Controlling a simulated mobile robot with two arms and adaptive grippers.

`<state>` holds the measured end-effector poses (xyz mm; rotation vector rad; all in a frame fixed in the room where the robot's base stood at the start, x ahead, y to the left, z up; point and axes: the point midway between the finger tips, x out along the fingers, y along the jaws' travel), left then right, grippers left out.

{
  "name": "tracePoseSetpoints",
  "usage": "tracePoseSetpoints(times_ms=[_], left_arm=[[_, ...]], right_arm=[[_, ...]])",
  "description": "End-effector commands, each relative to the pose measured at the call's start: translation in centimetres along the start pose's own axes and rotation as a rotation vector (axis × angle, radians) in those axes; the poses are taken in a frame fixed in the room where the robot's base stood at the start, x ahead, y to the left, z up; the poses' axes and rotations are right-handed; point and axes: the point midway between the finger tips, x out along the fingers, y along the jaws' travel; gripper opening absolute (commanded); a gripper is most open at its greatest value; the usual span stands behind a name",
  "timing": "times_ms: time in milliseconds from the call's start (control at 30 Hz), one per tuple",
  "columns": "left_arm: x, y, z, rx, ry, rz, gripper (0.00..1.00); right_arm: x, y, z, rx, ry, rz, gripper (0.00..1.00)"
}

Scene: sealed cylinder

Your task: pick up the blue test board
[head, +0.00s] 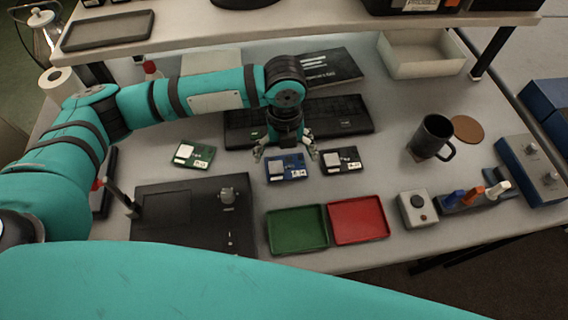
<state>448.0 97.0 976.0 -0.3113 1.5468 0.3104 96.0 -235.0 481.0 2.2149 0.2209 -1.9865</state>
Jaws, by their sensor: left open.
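The blue test board (287,168) lies flat on the light table, in front of the black keyboard. It carries small white and dark parts. My left gripper (286,152) points down with its fingers spread, right at the board's far edge. The fingers show on both sides of the board's far part. I cannot tell whether they touch it. My right gripper does not show.
A green board (194,154) lies to the left and a black board (341,160) close on the right. A green tray (296,230) and a red tray (358,220) stand nearer. A black mug (431,138) stands at right. The shelf (330,18) overhangs the back.

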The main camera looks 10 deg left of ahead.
Motion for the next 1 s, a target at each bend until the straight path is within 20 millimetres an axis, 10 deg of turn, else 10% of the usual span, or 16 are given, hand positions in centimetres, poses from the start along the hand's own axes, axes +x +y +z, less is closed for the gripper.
tracePoseSetpoints(times_ms=[600, 1000], left_arm=[[4.9, -0.2, 0.0, 0.001, 0.001, 0.001, 1.00], [4.8, -0.2, 0.1, 0.001, 0.001, 0.001, 0.54]], right_arm=[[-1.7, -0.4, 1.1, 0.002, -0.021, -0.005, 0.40], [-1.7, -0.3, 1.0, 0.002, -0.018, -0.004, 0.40]])
